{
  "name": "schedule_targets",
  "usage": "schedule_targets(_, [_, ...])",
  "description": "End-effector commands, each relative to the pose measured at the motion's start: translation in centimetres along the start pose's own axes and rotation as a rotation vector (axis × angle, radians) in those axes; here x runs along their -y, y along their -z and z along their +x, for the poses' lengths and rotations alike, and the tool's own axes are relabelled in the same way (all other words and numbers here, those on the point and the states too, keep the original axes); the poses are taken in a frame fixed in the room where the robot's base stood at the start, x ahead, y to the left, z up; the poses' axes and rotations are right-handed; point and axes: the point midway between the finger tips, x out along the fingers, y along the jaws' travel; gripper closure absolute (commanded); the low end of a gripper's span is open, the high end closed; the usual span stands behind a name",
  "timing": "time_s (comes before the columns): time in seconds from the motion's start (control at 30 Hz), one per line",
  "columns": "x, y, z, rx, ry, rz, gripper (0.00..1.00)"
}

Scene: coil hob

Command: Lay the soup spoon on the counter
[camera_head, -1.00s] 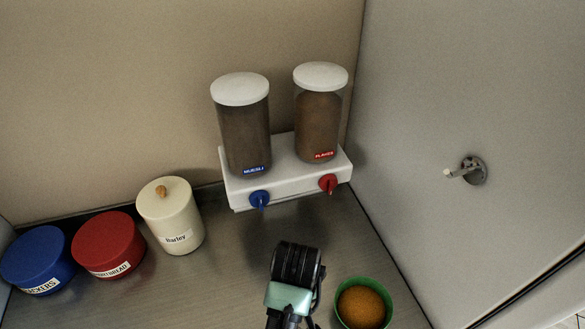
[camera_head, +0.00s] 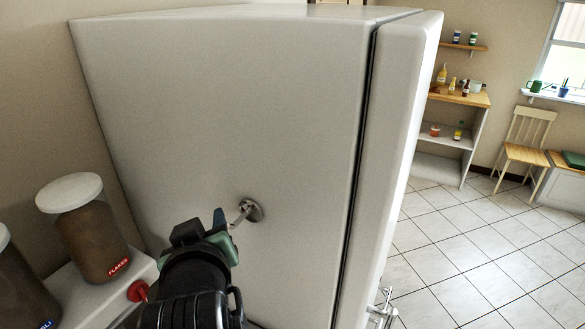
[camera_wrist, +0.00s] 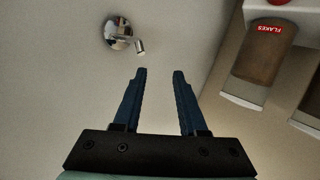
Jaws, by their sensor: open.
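I see no soup spoon in either view. My gripper (camera_head: 218,217) is raised in front of the side of a tall white cabinet or fridge, close to a small metal wall hook (camera_head: 250,209). In the wrist view my gripper (camera_wrist: 159,72) has its two blue fingers apart with nothing between them. The hook (camera_wrist: 118,33) is beyond the fingertips and left of them there, and bare. The counter surface is mostly hidden in the head view.
A white dispenser stand (camera_head: 92,296) with a flakes jar (camera_head: 92,235) stands at the left, near my arm. The tall white panel (camera_head: 230,100) fills the middle. Tiled floor (camera_head: 470,240), shelves (camera_head: 462,98) and a chair (camera_head: 520,150) are farther right.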

Motion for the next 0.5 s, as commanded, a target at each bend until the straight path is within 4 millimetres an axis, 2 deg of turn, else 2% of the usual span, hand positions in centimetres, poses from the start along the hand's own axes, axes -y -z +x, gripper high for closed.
schedule_targets(0.03, [-3.6, 3.9, -1.9, -0.137, -0.085, 0.043, 0.59])
schedule_targets(0.1, [-7.8, 8.7, -5.2, -0.323, -0.185, 0.093, 0.59])
schedule_targets(0.17, [-11.0, 12.3, -8.8, -0.479, -0.264, 0.125, 0.59])
schedule_targets(0.2, [-12.8, 14.3, -11.4, -0.579, -0.311, 0.141, 0.59])
schedule_targets(0.3, [-15.9, 18.2, -17.8, -0.802, -0.403, 0.162, 0.59])
schedule_targets(0.4, [-17.5, 20.4, -22.9, -0.965, -0.464, 0.165, 0.59])
schedule_targets(0.5, [-18.1, 21.4, -26.1, -1.061, -0.494, 0.163, 0.59])
